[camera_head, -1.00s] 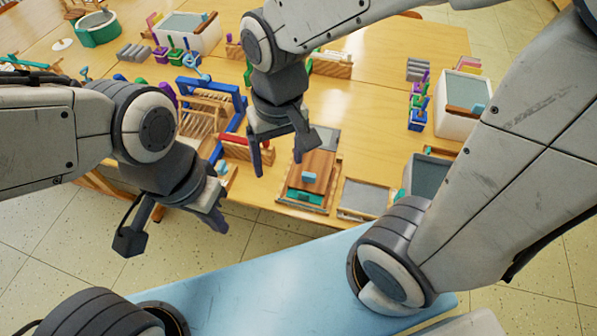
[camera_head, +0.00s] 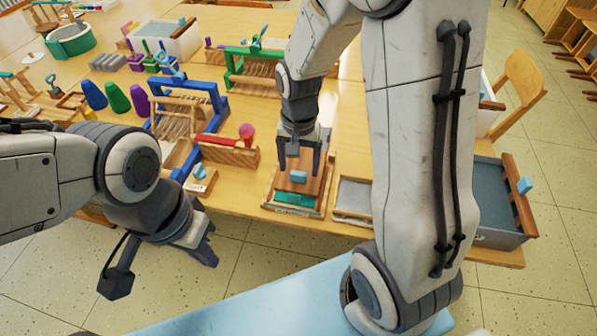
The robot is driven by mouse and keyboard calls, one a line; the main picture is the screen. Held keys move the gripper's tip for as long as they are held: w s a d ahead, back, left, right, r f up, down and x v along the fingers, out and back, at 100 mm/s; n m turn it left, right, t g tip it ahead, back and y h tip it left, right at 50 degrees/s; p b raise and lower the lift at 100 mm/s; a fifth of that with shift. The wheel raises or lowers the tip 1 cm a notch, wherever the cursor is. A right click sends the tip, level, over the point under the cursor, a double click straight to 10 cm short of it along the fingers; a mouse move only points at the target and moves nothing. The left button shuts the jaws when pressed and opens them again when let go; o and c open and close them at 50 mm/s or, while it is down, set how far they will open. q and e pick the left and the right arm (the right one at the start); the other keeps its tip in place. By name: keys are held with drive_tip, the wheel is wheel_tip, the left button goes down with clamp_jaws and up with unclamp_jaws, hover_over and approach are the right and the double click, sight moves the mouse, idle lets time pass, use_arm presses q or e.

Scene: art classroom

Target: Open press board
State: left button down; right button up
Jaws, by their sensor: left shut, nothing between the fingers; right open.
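The press board (camera_head: 314,187) lies at the table's near edge. It has a brown wooden top plate with a small light-blue knob (camera_head: 299,177), and a green strip shows at its near end. My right gripper (camera_head: 299,168) is open above the board, pointing down, with one finger on either side of the knob. I cannot tell whether the fingers touch the knob or board. The board's far part is partly hidden behind this gripper. My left gripper (camera_head: 208,258) is shut and empty, over the floor in front of the table, away from the board.
A grey tray (camera_head: 353,196) lies right of the board. A grey bin (camera_head: 493,197) with a wooden bar stands further right. A wooden block with a red bar (camera_head: 228,150) and a blue-framed rack (camera_head: 190,103) stand to the left. My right arm hides part of the table.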

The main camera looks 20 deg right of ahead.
drive_tip(key=shift+f, duration=1.25)
clamp_jaws()
idle(0.5)
